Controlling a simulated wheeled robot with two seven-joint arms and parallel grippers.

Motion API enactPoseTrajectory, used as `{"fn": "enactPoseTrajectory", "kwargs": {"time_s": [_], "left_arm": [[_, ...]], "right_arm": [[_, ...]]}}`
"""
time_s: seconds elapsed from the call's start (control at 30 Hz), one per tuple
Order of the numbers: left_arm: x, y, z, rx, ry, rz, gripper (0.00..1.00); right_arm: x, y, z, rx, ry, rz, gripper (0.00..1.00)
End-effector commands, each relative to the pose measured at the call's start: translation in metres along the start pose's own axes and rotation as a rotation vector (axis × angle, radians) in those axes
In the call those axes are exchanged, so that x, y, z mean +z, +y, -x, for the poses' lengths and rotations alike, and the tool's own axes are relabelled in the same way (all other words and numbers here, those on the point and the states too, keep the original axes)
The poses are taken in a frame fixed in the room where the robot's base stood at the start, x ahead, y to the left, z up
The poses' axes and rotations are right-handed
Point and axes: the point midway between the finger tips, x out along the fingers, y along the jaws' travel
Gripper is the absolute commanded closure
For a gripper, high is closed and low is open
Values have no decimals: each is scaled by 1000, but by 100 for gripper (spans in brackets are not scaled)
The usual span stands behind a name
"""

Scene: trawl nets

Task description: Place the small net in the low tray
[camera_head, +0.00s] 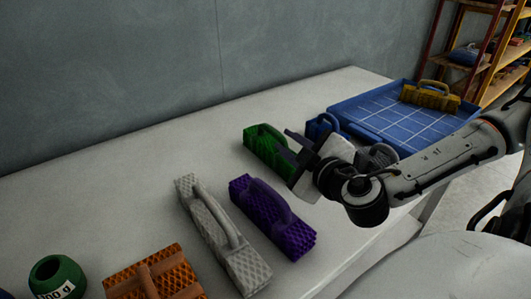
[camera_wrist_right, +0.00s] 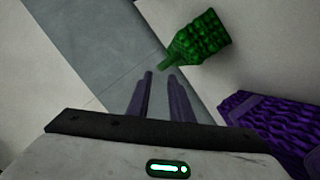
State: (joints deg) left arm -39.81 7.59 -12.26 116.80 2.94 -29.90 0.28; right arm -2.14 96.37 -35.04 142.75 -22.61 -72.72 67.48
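Several net bundles with handles lie on the white table; which one is the small net I cannot tell for sure. A green net (camera_head: 266,146) lies nearest my right gripper (camera_head: 291,151), which is beside it on its right. A blue net (camera_head: 321,126) is partly hidden behind that gripper. In the right wrist view, the right gripper (camera_wrist_right: 160,74) has its fingers apart with nothing between them, and the green net (camera_wrist_right: 204,38) is beyond the tips. The low blue tray (camera_head: 376,114) with white grid lines holds a yellow net (camera_head: 431,95). My left gripper is not in view.
A purple net (camera_head: 272,217), a pale grey net (camera_head: 221,236) and an orange net (camera_head: 154,275) lie nearer. A green weight (camera_head: 57,276) stands at bottom left. A dark grey net (camera_head: 376,157) is partly behind my arm. The table's back left is clear.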

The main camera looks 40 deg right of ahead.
Motion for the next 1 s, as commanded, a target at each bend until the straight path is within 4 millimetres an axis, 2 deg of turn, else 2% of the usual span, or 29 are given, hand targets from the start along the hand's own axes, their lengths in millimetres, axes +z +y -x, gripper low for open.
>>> {"fn": "enactPoseTrajectory", "kwargs": {"time_s": [0.03, 0.17, 0.33, 0.67, 0.8, 1.0], "left_arm": [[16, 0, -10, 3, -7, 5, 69], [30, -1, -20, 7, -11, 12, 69], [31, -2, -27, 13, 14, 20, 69], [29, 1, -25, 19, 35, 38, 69], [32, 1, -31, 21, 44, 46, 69], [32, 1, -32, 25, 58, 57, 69]], "right_arm": [[5, -5, -6, 5, 5, 2, 80], [4, -6, -13, 3, 5, 1, 80], [4, -5, -29, 2, 2, -1, 80], [1, -3, -48, -2, 0, -4, 80], [3, -4, -67, -1, -1, -8, 80], [1, -2, -84, 3, 1, -9, 80]]}}
